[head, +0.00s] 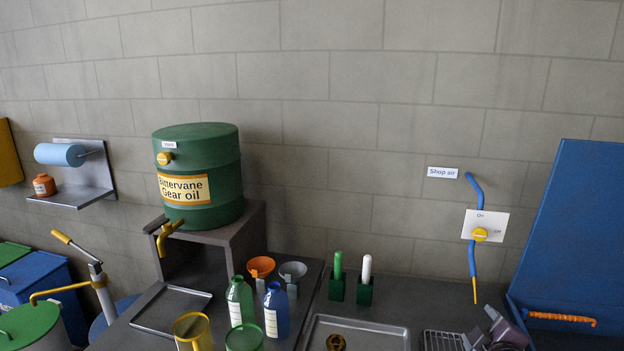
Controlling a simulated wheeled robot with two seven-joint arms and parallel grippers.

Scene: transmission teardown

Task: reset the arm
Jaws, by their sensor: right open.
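My right gripper (494,330) shows at the bottom edge, right of centre in the head view. Its dark grey jaws are open, and I see nothing between them. It is beside the right end of a small wire rack (443,341); whether they touch I cannot tell. Most of my right arm is out of the picture. My left gripper is not in view.
A metal tray (395,330) lies left of the rack. Green and blue bottles (276,312) and a green gear oil drum (198,145) stand further left. A blue panel (572,235) rises at right. The shop air valve (481,234) is on the wall.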

